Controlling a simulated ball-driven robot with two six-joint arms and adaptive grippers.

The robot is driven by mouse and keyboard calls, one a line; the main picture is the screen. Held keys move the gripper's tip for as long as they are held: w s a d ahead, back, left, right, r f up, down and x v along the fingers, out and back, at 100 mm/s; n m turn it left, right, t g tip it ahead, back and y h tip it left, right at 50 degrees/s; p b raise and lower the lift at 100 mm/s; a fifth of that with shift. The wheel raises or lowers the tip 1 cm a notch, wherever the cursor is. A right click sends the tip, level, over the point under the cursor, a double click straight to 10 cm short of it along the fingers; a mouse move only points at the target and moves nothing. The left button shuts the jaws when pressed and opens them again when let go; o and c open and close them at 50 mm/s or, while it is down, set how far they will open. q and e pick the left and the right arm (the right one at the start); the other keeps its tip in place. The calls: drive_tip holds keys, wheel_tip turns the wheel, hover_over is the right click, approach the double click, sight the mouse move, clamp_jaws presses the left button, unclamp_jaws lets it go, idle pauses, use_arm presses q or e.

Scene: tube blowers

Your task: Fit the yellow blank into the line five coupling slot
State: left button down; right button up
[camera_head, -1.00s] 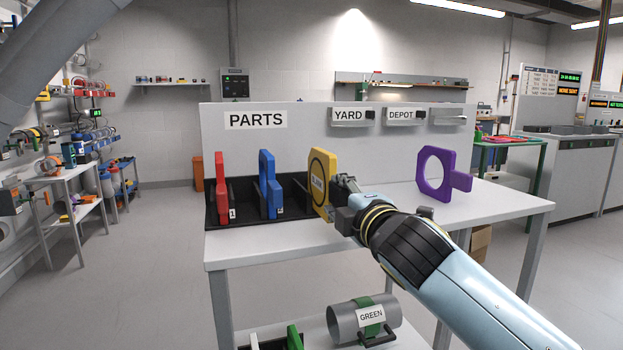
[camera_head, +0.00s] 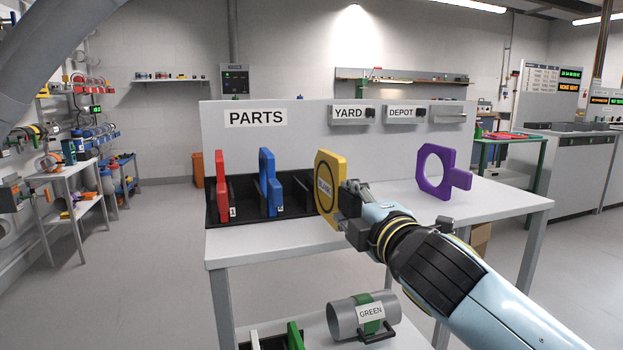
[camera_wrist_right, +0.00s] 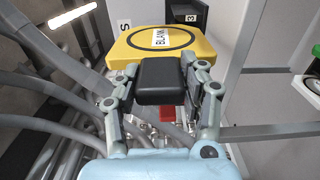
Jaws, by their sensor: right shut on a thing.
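The yellow blank (camera_head: 328,165) is a flat upright plate labelled BLANK. It is at the right end of the black parts rack (camera_head: 243,213) in the head view, its face turned partly toward me. I cannot tell whether the blank's lower edge touches the rack or table. The line five coupling slot is not identifiable. My left gripper is not in view.
A red plate (camera_head: 220,180) and a blue plate (camera_head: 267,180) stand in the rack. A purple ring plate (camera_head: 424,180) stands on the table (camera_head: 300,240) to the right. A grey tube labelled GREEN (camera_head: 350,318) lies on the lower shelf. Pipe racks (camera_head: 75,135) line the left wall.

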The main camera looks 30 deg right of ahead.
sight(357, 209)
drive_tip(key=shift+v, duration=2.2)
drive_tip(key=shift+a, duration=0.1)
